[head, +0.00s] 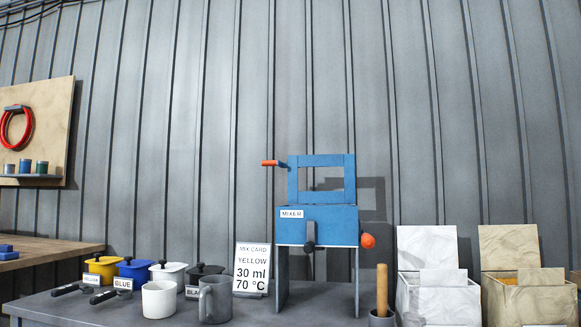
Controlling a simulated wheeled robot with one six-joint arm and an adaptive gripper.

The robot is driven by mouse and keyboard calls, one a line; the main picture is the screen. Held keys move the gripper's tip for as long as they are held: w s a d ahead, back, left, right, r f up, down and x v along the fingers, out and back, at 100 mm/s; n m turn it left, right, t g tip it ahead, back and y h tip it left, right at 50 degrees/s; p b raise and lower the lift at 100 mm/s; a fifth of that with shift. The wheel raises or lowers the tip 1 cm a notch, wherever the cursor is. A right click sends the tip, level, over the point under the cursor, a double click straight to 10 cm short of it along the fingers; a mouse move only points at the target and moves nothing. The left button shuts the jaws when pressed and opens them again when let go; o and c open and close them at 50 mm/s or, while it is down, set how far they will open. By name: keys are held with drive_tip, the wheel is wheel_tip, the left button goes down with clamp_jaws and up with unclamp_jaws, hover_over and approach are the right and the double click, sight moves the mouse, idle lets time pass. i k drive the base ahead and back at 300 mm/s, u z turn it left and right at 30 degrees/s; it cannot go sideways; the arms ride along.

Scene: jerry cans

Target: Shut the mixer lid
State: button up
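The blue mixer (340,225) stands on grey legs on the grey table, with a white "MIXER" label on its front. Its lid (322,160) is a blue frame with a rectangular window, raised upright above the body, so it is open. An orange-tipped handle (270,163) sticks out to the left of the lid's upper left corner. A dark knob (309,246) sits at the lower front, and an orange-red knob (368,241) is at the lower right side. The inside of the mixer is hidden. My gripper is not in view.
On the grey table (90,308), left of the mixer, are a mix card (252,269), a white mug (158,299), a grey mug (214,299) and several coloured pots. A wooden-handled tool (382,290) and pale bins (430,300) are at right. Space above the table is clear.

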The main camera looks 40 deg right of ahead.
sight(347, 196)
drive_tip(key=z, duration=0.7)
drive_tip(key=i, duration=0.75)
drive_tip(key=z, duration=0.75)
